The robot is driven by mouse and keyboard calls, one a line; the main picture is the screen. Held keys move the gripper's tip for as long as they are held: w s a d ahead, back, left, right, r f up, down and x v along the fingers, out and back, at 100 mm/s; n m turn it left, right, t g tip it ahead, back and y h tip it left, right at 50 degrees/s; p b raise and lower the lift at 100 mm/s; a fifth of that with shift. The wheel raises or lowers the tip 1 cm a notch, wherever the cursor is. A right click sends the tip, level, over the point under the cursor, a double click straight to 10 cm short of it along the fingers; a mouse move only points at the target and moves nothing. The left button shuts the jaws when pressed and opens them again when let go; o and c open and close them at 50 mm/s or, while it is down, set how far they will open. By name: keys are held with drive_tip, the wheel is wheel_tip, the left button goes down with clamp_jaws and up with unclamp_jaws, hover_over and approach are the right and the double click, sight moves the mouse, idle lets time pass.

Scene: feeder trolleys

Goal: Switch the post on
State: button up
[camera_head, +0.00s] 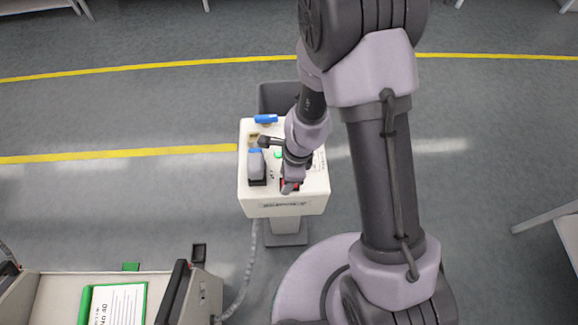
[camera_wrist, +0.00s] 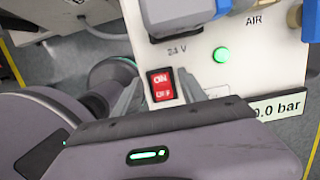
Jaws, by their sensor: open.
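The post (camera_head: 252,206) is a cream box on a grey stand, in the middle of the head view. Its red rocker switch (camera_wrist: 161,84), marked ON above and OFF below, shows in the wrist view. I cannot tell which half is pressed. A green lamp (camera_wrist: 221,55) beside it looks lit. My gripper (camera_head: 290,187) is over the front right part of the post top. In the wrist view its grey fingers (camera_wrist: 160,101) are apart, one on each side of the switch; contact cannot be told. The gripper body hides the panel below the switch.
A dark plug or connector (camera_head: 257,168) and a blue handle (camera_head: 266,119) stand on the post. A partly hidden label (camera_wrist: 278,109) ends in ".0 bar". A trolley (camera_head: 53,290) is at the lower left, with a hose (camera_head: 246,275) beside it.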

drive_tip(key=d+r+p, duration=0.3)
drive_tip(key=r+p, duration=0.7)
drive_tip(key=r, duration=0.6)
drive_tip(key=shift+r, duration=0.3)
